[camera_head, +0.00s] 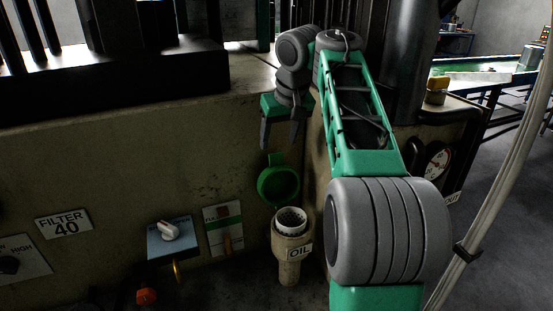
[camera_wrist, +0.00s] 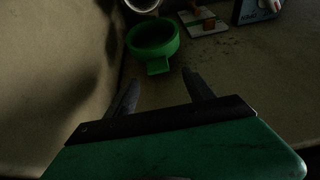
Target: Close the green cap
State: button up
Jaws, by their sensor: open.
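The cap's tab points up toward my gripper (camera_head: 283,140). My gripper is open and empty, above the cap and apart from it, fingers pointing down. In the wrist view the green cap (camera_wrist: 152,40) lies beyond the fingertips of my gripper (camera_wrist: 160,78), with its tab toward them. The filler mouth (camera_wrist: 141,4) shows partly at the top edge.
A blue box with a white knob (camera_head: 170,233), a panel with a red handle (camera_head: 224,228) and an orange knob (camera_head: 146,296) are left of the filler. A machine wall stands behind, with a dark ledge (camera_head: 120,85) above. A gauge (camera_head: 437,164) is at right.

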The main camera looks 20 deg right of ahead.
aim_at(277, 153)
jog(key=shift+w+d+f, duration=0.15)
jog(key=shift+w+d, duration=0.05)
jog(key=shift+d, duration=0.1)
jog(key=b+x, duration=0.6)
jog(key=x, duration=0.1)
jog(key=shift+w+a+f, duration=0.1)
jog(key=shift+f, duration=0.1)
jog(key=shift+r, duration=0.15)
jog(key=shift+c, duration=0.3)
grip_shut()
